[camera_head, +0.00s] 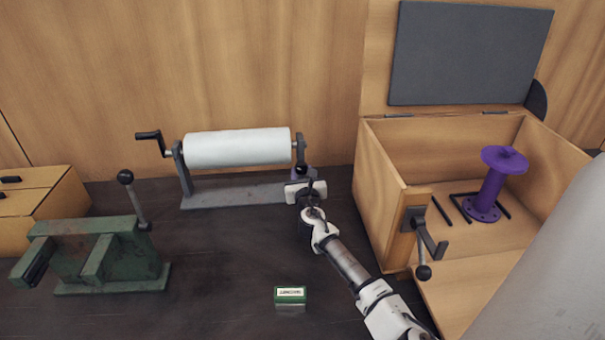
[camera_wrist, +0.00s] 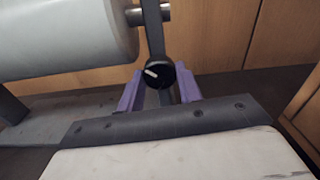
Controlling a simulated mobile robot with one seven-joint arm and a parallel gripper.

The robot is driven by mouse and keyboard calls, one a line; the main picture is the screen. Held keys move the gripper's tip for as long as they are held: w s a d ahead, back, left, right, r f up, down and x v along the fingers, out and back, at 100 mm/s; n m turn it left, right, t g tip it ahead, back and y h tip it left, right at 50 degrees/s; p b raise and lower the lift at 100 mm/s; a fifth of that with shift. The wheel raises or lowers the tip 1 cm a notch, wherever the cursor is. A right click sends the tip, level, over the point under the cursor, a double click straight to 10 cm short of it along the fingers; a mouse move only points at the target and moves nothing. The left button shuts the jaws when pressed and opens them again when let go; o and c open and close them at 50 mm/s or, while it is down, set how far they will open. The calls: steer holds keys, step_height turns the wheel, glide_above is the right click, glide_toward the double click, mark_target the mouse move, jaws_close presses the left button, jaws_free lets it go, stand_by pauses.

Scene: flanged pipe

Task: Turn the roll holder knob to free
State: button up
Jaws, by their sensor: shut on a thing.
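The roll holder (camera_head: 240,193) stands at the back with a white roll (camera_head: 238,147) on its spindle. Its round black knob (camera_wrist: 153,74) is on the right-hand upright and has a short white mark towards its left side; the knob also shows small in the head view (camera_head: 302,170). My gripper (camera_wrist: 160,92) has a purple finger on each side of the knob and is shut on it. In the head view, my gripper reaches the right upright from the front. The fingers' contact with the knob is partly hidden there.
A crank handle (camera_head: 150,136) is on the holder's left end. A green vise-like device (camera_head: 105,255) stands at left, a small green box (camera_head: 290,295) in front. A wooden chest (camera_head: 384,185) with a purple spool (camera_head: 493,184) and a side lever (camera_head: 423,270) stands at right.

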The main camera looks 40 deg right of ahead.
steer(key=shift+m, duration=0.6)
steer(key=o, duration=1)
steer(key=shift+s, duration=0.1)
steer(key=b+v, duration=0.3)
steer(key=v, duration=1)
steer(key=shift+s+a+b, duration=0.2)
steer(key=shift+a+b, duration=0.05)
steer(key=shift+b, duration=0.1)
